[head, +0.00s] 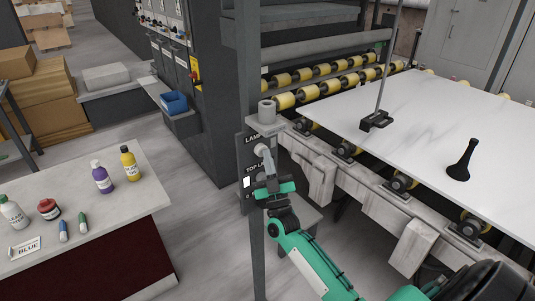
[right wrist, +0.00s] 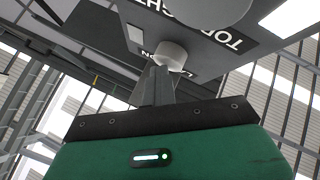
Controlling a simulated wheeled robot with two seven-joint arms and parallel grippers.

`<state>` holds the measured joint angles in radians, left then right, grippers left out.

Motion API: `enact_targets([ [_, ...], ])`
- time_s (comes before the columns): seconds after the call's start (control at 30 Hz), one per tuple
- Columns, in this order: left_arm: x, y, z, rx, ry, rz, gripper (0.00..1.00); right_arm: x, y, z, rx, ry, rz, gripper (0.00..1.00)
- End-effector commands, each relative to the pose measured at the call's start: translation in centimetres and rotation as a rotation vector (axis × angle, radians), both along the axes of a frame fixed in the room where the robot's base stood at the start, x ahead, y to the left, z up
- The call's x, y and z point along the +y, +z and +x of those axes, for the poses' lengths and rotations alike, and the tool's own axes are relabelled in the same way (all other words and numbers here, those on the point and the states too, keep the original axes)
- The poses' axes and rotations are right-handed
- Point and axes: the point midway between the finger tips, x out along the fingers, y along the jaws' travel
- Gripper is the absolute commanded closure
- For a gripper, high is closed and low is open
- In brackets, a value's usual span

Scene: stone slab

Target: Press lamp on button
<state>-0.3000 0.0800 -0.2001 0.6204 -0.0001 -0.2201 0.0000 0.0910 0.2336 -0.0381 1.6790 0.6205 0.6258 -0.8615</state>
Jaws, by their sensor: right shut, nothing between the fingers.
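The dark switch panel (head: 240,150) is on a grey post, with lettering partly reading "LAMP" and "TOP LA". My right gripper (head: 262,152) is in front of it, shut and empty, and hides part of its face. In the right wrist view, the shut fingertips (right wrist: 160,72) are at a small white round button (right wrist: 172,53). Partly covered lettering ending in "ON" is beside that button. I cannot tell whether the fingers touch or press it. A larger white round part (right wrist: 212,8) shows at the top edge. My left gripper is not in view.
A marble slab (head: 440,118) lies on yellow rollers (head: 307,93) at the right, with a black tool (head: 460,165) on it. A table (head: 120,205) with several bottles is at the left. A blue bin (head: 173,103) is on a machine shelf behind.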

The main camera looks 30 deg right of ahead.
Motion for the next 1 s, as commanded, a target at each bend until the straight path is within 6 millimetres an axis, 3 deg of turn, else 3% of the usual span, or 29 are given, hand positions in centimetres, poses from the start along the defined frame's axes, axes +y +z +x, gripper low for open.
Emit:
enact_targets([
  [0.53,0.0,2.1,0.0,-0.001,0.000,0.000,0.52,-0.3,-0.3,-5.2,0.012,0.004,0.001,1.00],
  [1.0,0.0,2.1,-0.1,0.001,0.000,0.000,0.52,-0.3,-0.3,-5.7,0.007,0.003,0.000,1.00],
])
